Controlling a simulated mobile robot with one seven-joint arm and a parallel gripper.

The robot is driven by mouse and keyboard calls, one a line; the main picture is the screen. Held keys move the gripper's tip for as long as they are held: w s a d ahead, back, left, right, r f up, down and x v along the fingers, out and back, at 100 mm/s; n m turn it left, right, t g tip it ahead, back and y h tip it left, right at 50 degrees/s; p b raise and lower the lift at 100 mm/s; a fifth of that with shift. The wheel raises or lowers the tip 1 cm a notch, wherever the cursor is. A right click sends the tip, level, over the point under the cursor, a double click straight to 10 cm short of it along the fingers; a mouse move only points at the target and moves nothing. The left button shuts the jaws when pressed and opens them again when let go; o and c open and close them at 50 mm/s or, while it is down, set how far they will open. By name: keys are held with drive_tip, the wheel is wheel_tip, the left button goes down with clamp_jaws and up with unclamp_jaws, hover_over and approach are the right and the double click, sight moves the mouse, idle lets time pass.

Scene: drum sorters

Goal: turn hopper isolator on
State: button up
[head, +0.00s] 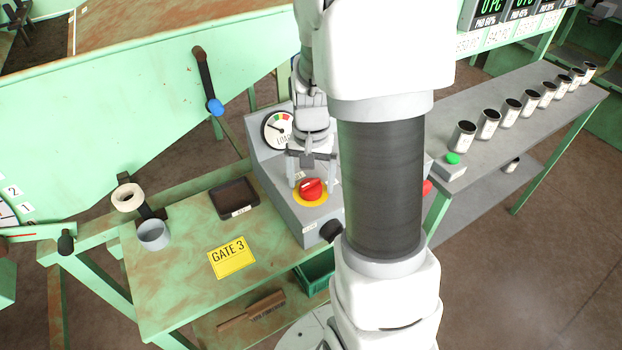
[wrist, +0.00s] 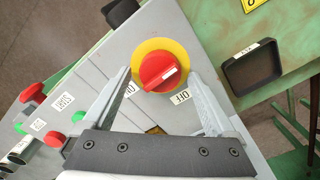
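The hopper isolator is a red rotary knob (head: 311,188) on a yellow disc, on the sloped face of a grey control box (head: 275,190). In the wrist view the knob (wrist: 157,70) has a white mark on its ridge, slanting up to the right. An ON label (wrist: 130,89) sits below left of the disc and an OFF label (wrist: 181,97) below right. My gripper (head: 312,178) is just over the knob. In the wrist view my gripper (wrist: 161,74) is open, its fingers on either side of the disc. I cannot tell whether they touch anything.
A round gauge (head: 278,130) is on the box behind my gripper. Red and green buttons show left in the wrist view, by a START label (wrist: 65,101). A dark tray (head: 235,197) and yellow GATE 3 sign (head: 232,258) are on the green bench. Several cans line the right shelf.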

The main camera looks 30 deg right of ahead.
sight(311, 181)
wheel_tip(311, 181, up, 17)
drive_tip(key=p, duration=0.1)
drive_tip(key=shift+r, duration=0.2)
idle(0.5)
drive_tip(key=s+a+r+n+t, duration=0.2)
drive_tip(key=s+a+n+t, duration=0.3)
drive_tip(key=s+a, duration=0.6)
drive_tip(key=s+n, duration=0.2)
drive_tip(key=shift+r+n+t, duration=0.3)
drive_tip(key=shift+r+n, duration=0.1)
